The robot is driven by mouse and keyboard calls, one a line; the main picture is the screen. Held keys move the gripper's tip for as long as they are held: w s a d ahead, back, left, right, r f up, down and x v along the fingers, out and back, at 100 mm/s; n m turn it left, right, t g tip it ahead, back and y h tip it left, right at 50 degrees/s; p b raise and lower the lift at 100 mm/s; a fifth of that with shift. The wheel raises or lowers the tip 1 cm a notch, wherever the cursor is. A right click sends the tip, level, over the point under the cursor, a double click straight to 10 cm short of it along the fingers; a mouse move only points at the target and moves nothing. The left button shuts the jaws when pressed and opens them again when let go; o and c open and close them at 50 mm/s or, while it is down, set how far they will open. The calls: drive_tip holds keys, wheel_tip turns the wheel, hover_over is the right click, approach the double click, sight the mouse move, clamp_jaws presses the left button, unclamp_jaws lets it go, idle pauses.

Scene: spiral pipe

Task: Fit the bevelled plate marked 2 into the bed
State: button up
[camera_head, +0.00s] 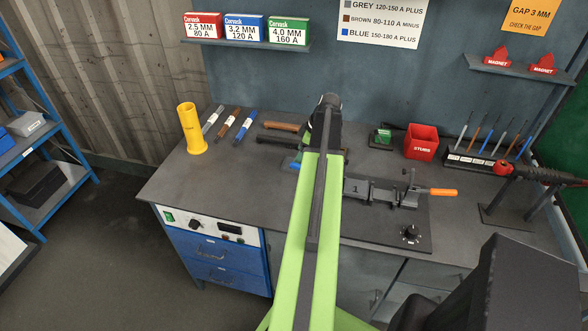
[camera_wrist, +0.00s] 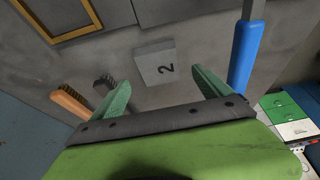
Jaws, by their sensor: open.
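The plate marked 2 (camera_wrist: 155,66) is a small light-grey block lying on the grey bench top in the wrist view. My gripper (camera_wrist: 163,79) is open, its two green fingers spread to either side of the plate in the picture, with nothing held. I cannot tell how high the fingers are above it. In the head view my green arm hides the gripper and plate 2. The dark bed (camera_head: 381,192) is on the bench right of my arm, with a plate marked 1 (camera_head: 356,187) at its left and an orange-handled clamp (camera_head: 436,191) at its right.
A yellow tube (camera_head: 191,130) and several rods stand or lie at the back left. A brown-handled brush (camera_head: 281,127) lies behind my arm. A red STUBS box (camera_head: 421,142), a rod rack (camera_head: 477,157) and a torch (camera_head: 515,170) occupy the right.

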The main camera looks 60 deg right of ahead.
drive_tip(key=b+x, duration=0.3)
drive_tip(key=x, duration=0.1)
drive_tip(key=shift+d+f+b, duration=0.1)
drive_tip(key=shift+f+b, duration=0.2)
drive_tip(key=shift+f, duration=0.1)
drive_tip(key=shift+r, duration=0.2)
clamp_jaws()
